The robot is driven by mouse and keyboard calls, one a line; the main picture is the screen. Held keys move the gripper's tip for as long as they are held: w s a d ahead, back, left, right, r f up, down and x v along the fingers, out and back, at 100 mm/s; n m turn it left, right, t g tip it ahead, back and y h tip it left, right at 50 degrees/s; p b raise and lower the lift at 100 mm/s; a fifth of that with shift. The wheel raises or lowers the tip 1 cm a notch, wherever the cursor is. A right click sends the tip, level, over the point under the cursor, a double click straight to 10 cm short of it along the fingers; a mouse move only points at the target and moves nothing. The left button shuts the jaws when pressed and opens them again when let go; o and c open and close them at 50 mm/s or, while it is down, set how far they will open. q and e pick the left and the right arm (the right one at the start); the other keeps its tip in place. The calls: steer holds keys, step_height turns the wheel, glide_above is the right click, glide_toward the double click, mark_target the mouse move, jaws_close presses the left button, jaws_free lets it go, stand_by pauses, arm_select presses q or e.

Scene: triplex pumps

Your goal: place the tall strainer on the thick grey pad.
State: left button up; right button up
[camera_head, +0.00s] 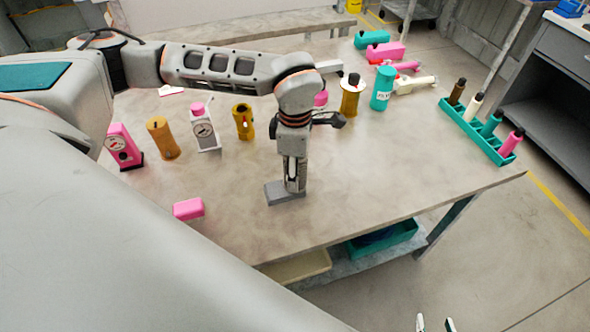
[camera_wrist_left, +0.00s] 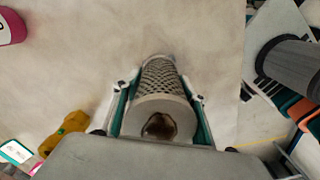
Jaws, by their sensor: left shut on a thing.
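The tall strainer (camera_wrist_left: 160,85) is a grey perforated cylinder with a dark round opening in its near end. My left gripper (camera_head: 295,184) is shut on it, one finger on each side; in the left wrist view the fingers (camera_wrist_left: 162,105) flank it. In the head view the strainer (camera_head: 292,170) is mostly hidden by the fingers. The thick grey pad (camera_head: 274,194) lies on the table directly under the left gripper. I cannot tell whether the strainer touches it. My right gripper (camera_head: 435,324) shows only its fingertips at the bottom edge, apart and empty, off the table.
A pink block (camera_head: 188,208) lies left of the pad. Pink, yellow and white gauge parts (camera_head: 204,130) stand behind it. A teal cylinder (camera_head: 382,90) stands further back. A teal rack (camera_head: 478,132) with several bottles sits at the right edge. The table front right is clear.

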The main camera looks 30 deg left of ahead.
arm_select(q)
steer(key=shift+f, duration=0.1)
steer(key=o, duration=1.2)
steer(key=shift+c, duration=0.2)
step_height(320, 180, up, 12)
steer(key=shift+r, duration=0.2)
